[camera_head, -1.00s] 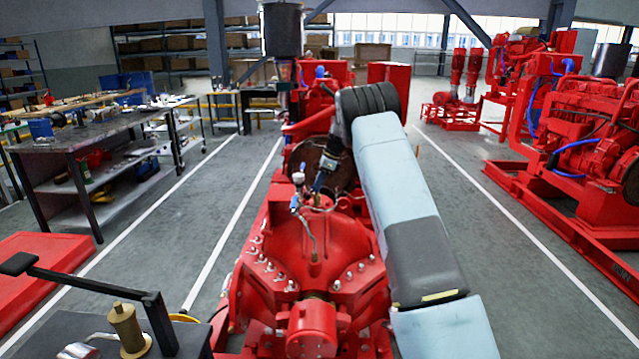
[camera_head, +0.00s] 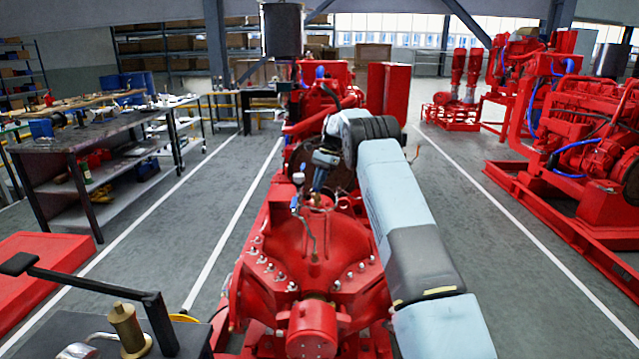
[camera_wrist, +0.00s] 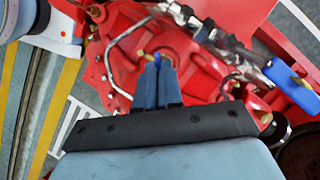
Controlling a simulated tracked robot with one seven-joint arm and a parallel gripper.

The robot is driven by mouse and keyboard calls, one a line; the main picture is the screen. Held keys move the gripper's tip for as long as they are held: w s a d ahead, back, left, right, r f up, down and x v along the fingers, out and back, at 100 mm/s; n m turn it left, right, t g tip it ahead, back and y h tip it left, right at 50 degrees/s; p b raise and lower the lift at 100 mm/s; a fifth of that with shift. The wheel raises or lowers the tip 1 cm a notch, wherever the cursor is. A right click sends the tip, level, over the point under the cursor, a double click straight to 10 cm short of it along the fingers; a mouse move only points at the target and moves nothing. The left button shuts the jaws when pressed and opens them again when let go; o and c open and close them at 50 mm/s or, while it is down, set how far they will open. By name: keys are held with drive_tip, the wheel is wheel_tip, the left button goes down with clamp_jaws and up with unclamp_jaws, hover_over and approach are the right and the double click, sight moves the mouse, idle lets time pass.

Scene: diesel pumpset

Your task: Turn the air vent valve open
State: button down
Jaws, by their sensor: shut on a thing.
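The red pump casing (camera_head: 345,235) stands in the middle of the head view, with thin metal pipes and small fittings on top. My gripper (camera_wrist: 156,62) reaches down onto these fittings. Its two fingers are close together, shut on a small blue piece, apparently the air vent valve's handle (camera_wrist: 157,59), mostly hidden between the fingertips. A brass-coloured bit (camera_wrist: 141,53) shows just left of the fingertips. In the head view my gripper (camera_head: 318,188) is small, and its grip cannot be made out there.
Another valve with a larger blue handle (camera_wrist: 290,84) sits right of my fingers in the wrist view. A gauge (camera_head: 298,179) stands close left of my gripper. A thin bent pipe (camera_wrist: 117,62) runs to the left. A workbench (camera_head: 80,140) stands farther left.

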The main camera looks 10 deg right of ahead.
drive_tip(key=n+g+h, duration=0.1)
drive_tip(key=n, duration=0.3)
drive_tip(key=shift+w+a, duration=0.1)
drive_tip(key=shift+w, duration=0.1)
drive_tip(key=shift+a+n+g+h, duration=0.1)
drive_tip(key=shift+n+g+h, duration=0.25)
drive_tip(key=shift+n, duration=0.75)
drive_tip(key=shift+n+g+h, duration=0.15)
drive_tip(key=shift+n+h, duration=0.3)
drive_tip(key=shift+n, duration=0.65)
drive_tip(key=shift+r, duration=0.1)
drive_tip(key=c, duration=1.3)
unclamp_jaws()
